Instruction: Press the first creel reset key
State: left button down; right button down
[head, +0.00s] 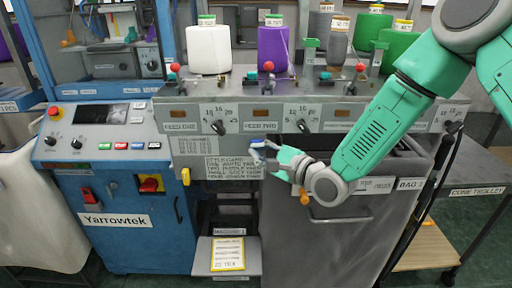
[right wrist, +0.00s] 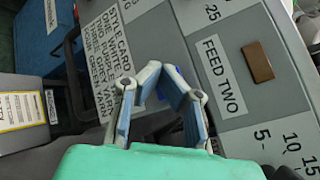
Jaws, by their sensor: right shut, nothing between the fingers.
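The grey creel panel (head: 290,118) runs across the machine with several brown rectangular pieces. The leftmost piece (head: 180,113) is above the first feed label. The second piece (head: 262,113) is above the FEED TWO label; it also shows in the right wrist view (right wrist: 257,62). I cannot tell which part is the reset key, as no such label is readable. My right gripper (head: 257,150) is shut and empty, below the panel's FEED TWO section, near the style card (head: 233,168). In the right wrist view its fingertips (right wrist: 162,74) point toward the card side, left of FEED TWO.
White (head: 208,50) and purple (head: 273,48) yarn cones stand above. A blue control cabinet (head: 140,215) is at left. A grey bin (head: 330,240) stands below my right arm.

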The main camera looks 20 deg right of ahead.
jog(key=shift+s, duration=0.1)
jog(key=shift+s+a+p, duration=0.1)
jog(key=shift+s+a, duration=0.15)
jog(key=shift+s, duration=0.7)
jog(key=shift+s+a+p, duration=0.1)
jog(key=shift+s+a, duration=0.2)
jog(key=shift+s, duration=0.65)
jog(key=shift+s+a+p, duration=0.1)
jog(key=shift+s+a, duration=0.15)
jog(key=shift+s, duration=0.7)
jog(key=s+d+f+n+g+h+b, duration=0.1)
jog(key=s+f+n+g+h, duration=0.15)
jog(key=s+f+n, duration=0.6)
jog(key=s+d+f+n+g+h+b, duration=0.15)
jog(key=s+f+g, duration=0.25)
jog(key=f, duration=0.9)
jog(key=s+d+f+n+g+h+b, duration=0.1)
jog(key=s+d+f+n+g, duration=0.3)
jog(key=s, duration=0.6)
jog(key=s+d+f+n+g+h+b, duration=0.2)
jog(key=s+d+f+n, duration=0.3)
jog(key=s+f, duration=0.3)
jog(key=s+n+g+h, duration=0.1)
jog(key=s, duration=0.2)
jog(key=shift+d+f+n+g+h, duration=0.25)
jog(key=shift+f+n+g+h, duration=0.05)
jog(key=shift+f+n+g, duration=0.1)
